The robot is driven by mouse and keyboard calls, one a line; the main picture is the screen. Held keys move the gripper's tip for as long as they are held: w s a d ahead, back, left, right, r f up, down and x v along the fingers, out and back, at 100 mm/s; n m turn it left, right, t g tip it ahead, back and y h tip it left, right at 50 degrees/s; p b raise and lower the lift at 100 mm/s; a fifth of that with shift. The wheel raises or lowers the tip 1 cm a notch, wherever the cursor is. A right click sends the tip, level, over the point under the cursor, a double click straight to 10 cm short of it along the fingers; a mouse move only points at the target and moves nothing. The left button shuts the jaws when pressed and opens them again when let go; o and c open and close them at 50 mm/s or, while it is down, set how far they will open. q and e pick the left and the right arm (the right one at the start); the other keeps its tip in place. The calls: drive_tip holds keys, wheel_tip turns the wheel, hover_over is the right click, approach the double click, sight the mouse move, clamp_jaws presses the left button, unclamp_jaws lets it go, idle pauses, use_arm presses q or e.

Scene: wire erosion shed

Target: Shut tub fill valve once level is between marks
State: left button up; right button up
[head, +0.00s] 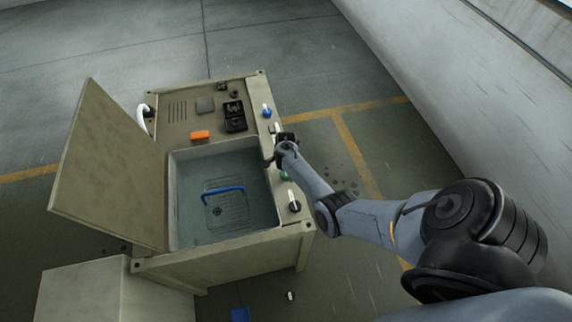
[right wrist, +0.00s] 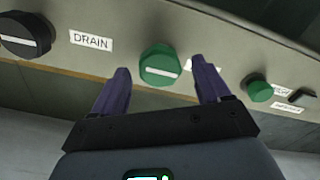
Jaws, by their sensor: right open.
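The tub (head: 222,238) is an open basin in a beige machine, with what looks like clear bluish water in it. I cannot make out level marks. A large green knob (right wrist: 160,66) with a white bar sits on the machine's side panel; the bar lies roughly along the panel. Its label is mostly hidden by a finger. My right gripper (right wrist: 161,72) is open, its purple fingers on either side of this knob, with visible gaps. In the head view the right gripper (head: 279,152) is at the tub's right edge. My left gripper is not in view.
A black knob (right wrist: 25,37) is beside the DRAIN label (right wrist: 91,41). A smaller green knob (right wrist: 258,90) is to the right. A blue-handled basket (head: 226,205) sits in the tub. The raised lid (head: 105,165) stands left. An orange block (head: 200,135) lies behind the tub.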

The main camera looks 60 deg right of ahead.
wheel_tip(320, 180, up, 10)
drive_tip(key=p, duration=0.1)
idle(0.4)
